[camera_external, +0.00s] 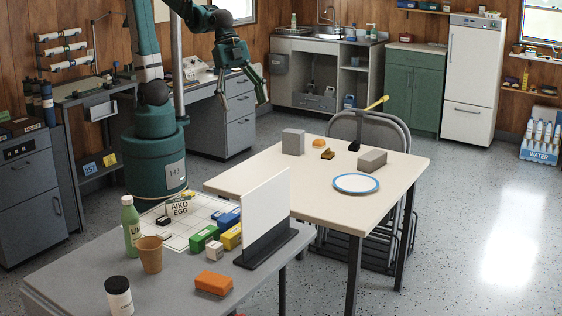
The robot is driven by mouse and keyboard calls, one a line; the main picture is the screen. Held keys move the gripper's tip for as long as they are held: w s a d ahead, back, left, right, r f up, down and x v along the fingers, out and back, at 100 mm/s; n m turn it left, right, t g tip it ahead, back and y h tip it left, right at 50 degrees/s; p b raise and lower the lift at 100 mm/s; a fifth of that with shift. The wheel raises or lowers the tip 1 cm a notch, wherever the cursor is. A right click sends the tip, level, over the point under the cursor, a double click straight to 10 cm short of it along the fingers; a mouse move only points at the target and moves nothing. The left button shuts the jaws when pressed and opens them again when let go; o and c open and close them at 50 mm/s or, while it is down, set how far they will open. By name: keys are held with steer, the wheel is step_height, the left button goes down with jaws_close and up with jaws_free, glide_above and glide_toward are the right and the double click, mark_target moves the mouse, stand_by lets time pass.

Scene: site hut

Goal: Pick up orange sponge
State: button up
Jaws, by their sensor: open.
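An orange block (213,283), which looks like the orange sponge, lies flat on the grey table (75,283) near its front edge. A smaller, rounded orange thing (319,143) sits on the cream table (300,190); I cannot tell what it is. My gripper (258,88) is open and empty, raised high beyond the grey table and far from the orange block. It points downward, with nothing between its fingers.
An upright white panel (266,208) stands behind the block. The cream table holds a blue-rimmed plate (356,183) and grey blocks (293,141).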

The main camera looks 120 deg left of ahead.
steer(key=w+d+f+m+g+h, duration=0.1)
steer(key=w+d+f+m, duration=0.25)
steer(key=w+d, duration=0.65)
steer(key=m+g+h, duration=0.2)
steer(key=m+g, duration=0.1)
steer(key=m, duration=0.4)
glide_toward(212, 278)
steer(key=f, duration=0.1)
steer(key=shift+w+d+f+g+y, duration=0.25)
steer(key=shift+d+f+g+y, duration=0.05)
steer(key=shift+d+f, duration=0.25)
steer(key=shift+b+x, duration=0.3)
steer(key=shift+x, duration=1)
